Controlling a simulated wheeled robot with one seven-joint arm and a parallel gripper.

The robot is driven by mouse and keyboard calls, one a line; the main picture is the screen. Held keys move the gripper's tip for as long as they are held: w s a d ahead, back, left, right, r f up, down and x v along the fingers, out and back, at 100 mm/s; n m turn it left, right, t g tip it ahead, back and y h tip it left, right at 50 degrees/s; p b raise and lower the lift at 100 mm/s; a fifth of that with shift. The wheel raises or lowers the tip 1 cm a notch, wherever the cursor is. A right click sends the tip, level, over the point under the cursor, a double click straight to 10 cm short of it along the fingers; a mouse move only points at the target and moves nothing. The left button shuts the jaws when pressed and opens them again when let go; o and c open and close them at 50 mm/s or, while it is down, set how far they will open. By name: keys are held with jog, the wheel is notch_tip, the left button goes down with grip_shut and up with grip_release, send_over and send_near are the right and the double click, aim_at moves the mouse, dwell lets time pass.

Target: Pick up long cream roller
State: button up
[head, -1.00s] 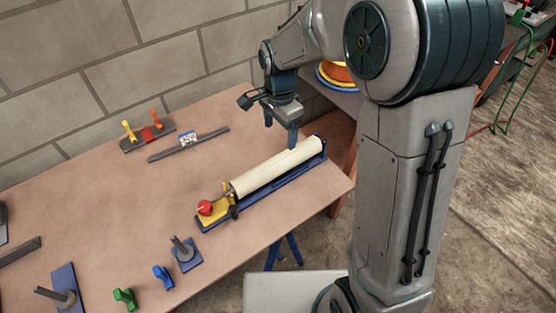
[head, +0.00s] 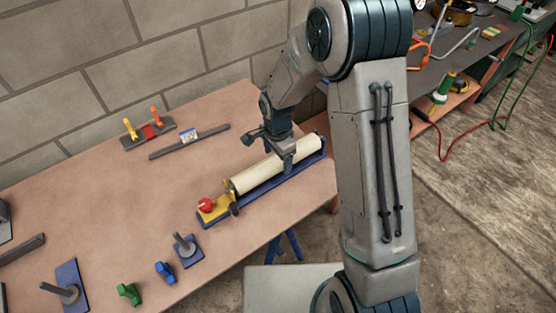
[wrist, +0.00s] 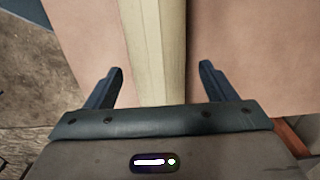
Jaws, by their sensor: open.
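The long cream roller (head: 262,173) lies on a blue stand (head: 262,196) on the table, with a yellow block and red knob at its left end. My gripper (head: 287,165) is over the right half of the roller, pointing down. In the wrist view, the roller (wrist: 155,55) runs up the picture between the two open fingers of my gripper (wrist: 160,85), with a gap on each side. Nothing is held. The head view does not show clearly how far the fingertips are above or beside the roller.
Green (head: 129,293) and blue (head: 165,271) knobs and blue plates with posts (head: 186,250) stand at the front left. A brick wall (head: 190,60) backs the table.

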jog(key=shift+f, duration=0.85)
jog(key=c, duration=1.5)
jog(key=shift+r, duration=0.1)
grip_shut()
jog(key=shift+r, duration=0.15)
